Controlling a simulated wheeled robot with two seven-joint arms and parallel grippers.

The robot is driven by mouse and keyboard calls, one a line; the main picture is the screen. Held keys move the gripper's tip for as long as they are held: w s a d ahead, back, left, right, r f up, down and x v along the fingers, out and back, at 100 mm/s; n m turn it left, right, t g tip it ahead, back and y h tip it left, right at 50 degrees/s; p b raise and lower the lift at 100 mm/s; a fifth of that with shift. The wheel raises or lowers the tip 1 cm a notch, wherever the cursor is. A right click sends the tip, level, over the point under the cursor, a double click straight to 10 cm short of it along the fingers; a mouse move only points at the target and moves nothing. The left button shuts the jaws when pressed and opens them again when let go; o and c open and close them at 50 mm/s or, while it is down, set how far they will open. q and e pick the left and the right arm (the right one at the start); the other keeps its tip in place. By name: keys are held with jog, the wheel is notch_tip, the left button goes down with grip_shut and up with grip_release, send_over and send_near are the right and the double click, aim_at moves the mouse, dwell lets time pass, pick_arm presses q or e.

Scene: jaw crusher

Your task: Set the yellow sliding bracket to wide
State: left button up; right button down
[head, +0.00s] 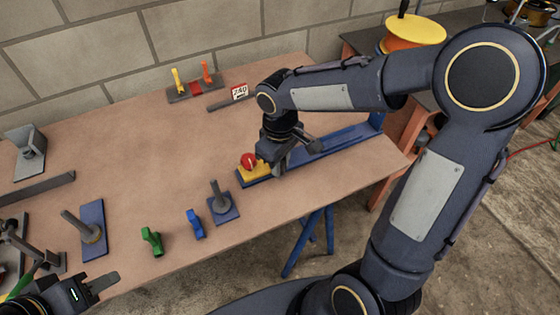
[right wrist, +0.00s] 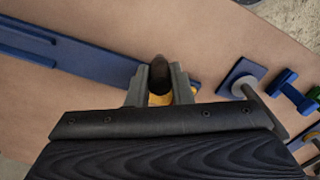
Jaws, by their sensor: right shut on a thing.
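The yellow sliding bracket (head: 262,174) sits at the near left end of a long blue rail (head: 335,143). A round red part (head: 248,160) stands at its left end. My right gripper (head: 279,166) is over the bracket. In the right wrist view the right gripper (right wrist: 159,86) is shut on a dark upright handle (right wrist: 159,72), with yellow of the bracket (right wrist: 160,99) showing beneath it. The gripper hides part of the bracket in both views. My left gripper (head: 108,283) is at the lower left, away from the rail, its jaws unclear.
A blue base with a grey post (head: 222,203), a blue piece (head: 195,224) and a green piece (head: 151,240) stand left of the rail. A rack with yellow and orange levers (head: 193,88) and a "240" sign (head: 239,92) are farther back. The rail's right stretch looks clear.

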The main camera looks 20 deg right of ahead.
jog(key=a, duration=0.5)
jog(key=shift+s+a, duration=0.1)
jog(key=shift+a, duration=0.15)
jog(key=c, duration=1.3)
grip_release()
jog(key=shift+a, duration=0.15)
jog(key=shift+r, duration=0.1)
